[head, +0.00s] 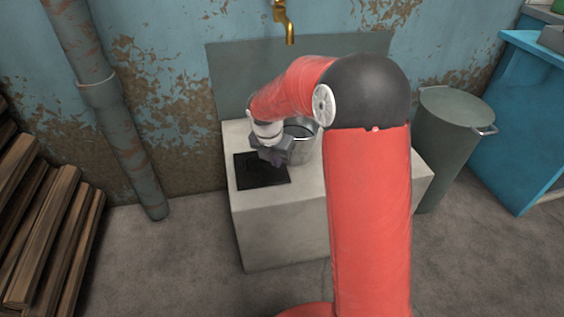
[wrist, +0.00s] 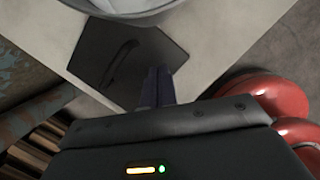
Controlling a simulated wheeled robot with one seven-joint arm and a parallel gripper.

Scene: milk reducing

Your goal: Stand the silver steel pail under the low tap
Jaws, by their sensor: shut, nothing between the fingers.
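The silver steel pail (head: 301,143) stands upright on the pale stone block, partly hidden behind my arm and gripper. Its lower rim area shows at the top edge of the wrist view (wrist: 130,8). The brass low tap (head: 285,22) sticks out of the wall above the block, higher than the pail and a little to its left in the picture. My gripper (head: 275,160) is shut and empty, low over the block in front of the pail. Its fingers (wrist: 158,86) are together in the wrist view, over a black square. I cannot tell whether the gripper touches the pail.
The stone block (head: 275,230) has a black square plate (head: 262,172) on its left part. A grey-green bin (head: 450,130) stands to the right, beside a blue cabinet (head: 530,120). A rusty pipe (head: 110,110) and stacked planks (head: 40,230) are at the left.

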